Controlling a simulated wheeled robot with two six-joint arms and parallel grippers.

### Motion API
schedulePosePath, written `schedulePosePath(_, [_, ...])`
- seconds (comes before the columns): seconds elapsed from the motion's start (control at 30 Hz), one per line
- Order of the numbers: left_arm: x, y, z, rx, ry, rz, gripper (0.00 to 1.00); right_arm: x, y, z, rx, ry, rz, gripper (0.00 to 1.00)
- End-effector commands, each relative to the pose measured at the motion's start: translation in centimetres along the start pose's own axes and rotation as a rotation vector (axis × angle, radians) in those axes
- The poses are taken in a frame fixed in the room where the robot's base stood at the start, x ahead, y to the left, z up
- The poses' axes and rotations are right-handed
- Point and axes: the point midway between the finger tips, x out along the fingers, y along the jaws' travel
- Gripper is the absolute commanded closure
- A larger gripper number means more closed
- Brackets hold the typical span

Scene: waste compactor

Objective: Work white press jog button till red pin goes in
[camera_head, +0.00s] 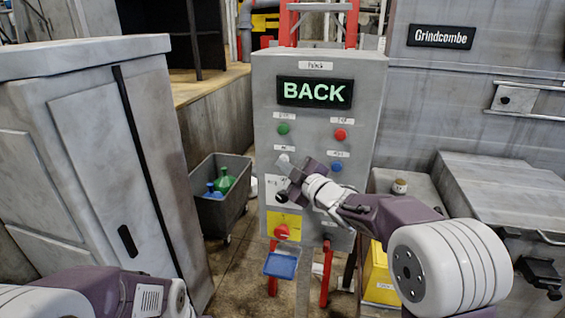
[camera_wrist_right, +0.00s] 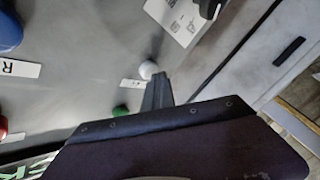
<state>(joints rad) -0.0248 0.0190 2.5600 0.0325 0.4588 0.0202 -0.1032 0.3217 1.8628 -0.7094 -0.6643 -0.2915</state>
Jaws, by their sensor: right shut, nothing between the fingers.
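The white jog button (camera_head: 284,157) is on the grey control panel (camera_head: 264,110), below the green button, and shows as a white dome in the right wrist view (camera_wrist_right: 148,69). My right gripper (camera_head: 284,163) is shut and empty, its fingertips at the white button. In the wrist view the fingertips (camera_wrist_right: 158,78) overlap the button's edge; I cannot tell whether they touch or press it. The panel's screen (camera_head: 315,92) reads BACK. I cannot make out a red pin for certain. Only part of my left arm shows at lower left; its gripper is out of view.
Green (camera_head: 283,129), red (camera_head: 340,135) and blue (camera_head: 336,166) buttons are around the white one. A red mushroom knob (camera_head: 281,231) on a yellow plate is lower down. A grey cabinet (camera_head: 100,150) stands left, a bin (camera_head: 222,211) with bottles beside the panel.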

Motion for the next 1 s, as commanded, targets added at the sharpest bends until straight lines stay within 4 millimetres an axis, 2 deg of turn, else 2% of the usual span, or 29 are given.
schedulePosePath(0.27, [0.3,0.0,0.0,0.0,0.0,0.0,0.41,-0.1,-0.2,0.0,0.001,-0.001,0.0,1.0])
schedulePosePath(0.53, [1.4,0.0,0.1,0.0,0.0,0.0,0.41,-1.2,-1.0,-0.7,0.0,-0.001,0.0,1.0])
schedulePosePath(0.83, [1.3,0.0,0.1,0.0,0.0,0.0,0.41,-1.3,-1.0,-0.9,0.0,0.0,0.0,1.0])
schedulePosePath(1.0, [2.4,-0.1,0.2,0.0,0.0,0.0,0.41,-2.1,-1.9,-1.4,-0.001,0.002,0.0,1.0])
